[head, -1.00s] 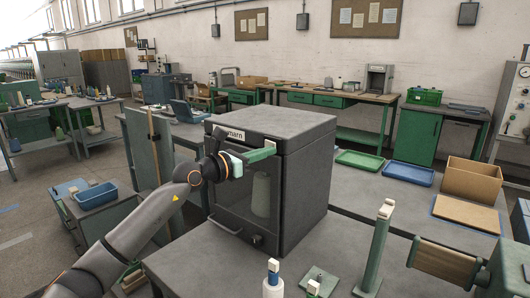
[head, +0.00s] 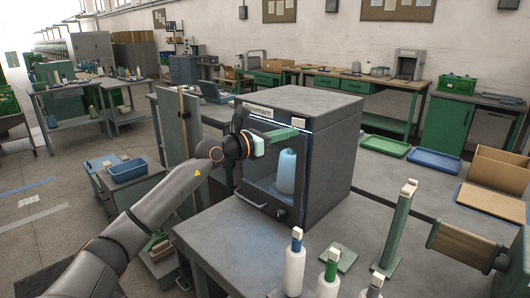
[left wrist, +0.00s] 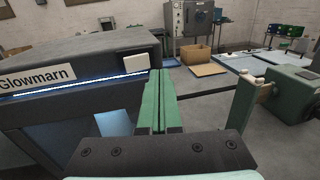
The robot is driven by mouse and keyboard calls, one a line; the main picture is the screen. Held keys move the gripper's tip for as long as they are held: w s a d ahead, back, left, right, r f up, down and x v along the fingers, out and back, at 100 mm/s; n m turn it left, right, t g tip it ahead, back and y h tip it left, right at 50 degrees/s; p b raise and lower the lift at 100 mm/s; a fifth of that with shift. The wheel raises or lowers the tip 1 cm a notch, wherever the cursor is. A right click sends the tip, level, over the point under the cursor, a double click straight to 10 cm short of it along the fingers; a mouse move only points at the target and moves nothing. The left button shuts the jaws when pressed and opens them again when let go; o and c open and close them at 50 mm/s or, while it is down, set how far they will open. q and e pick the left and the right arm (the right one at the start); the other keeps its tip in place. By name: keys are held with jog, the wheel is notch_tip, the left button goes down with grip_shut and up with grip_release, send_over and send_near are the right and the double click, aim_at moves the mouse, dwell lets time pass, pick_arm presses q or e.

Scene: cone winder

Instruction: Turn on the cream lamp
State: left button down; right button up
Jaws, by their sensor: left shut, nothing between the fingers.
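The dark grey box cabinet labelled "Glowmarn" (head: 325,150) stands on the grey table. A cream square switch (head: 298,122) sits at the right end of its front top edge; it also shows in the left wrist view (left wrist: 135,63). A bright white-blue light strip (left wrist: 75,83) glows along that edge, and the cabinet's inside is lit. My right gripper is not in view.
Several bobbins, one a white cone with a blue top (head: 294,270), stand at the table's front. Green (head: 384,145) and blue (head: 434,160) trays and a cardboard box (head: 500,168) lie behind.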

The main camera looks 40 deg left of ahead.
pick_arm(q)
jog(key=s+d+b, duration=0.1)
jog(key=s+b, duration=0.2)
jog(key=s, duration=0.6)
jog(key=shift+s, duration=0.4)
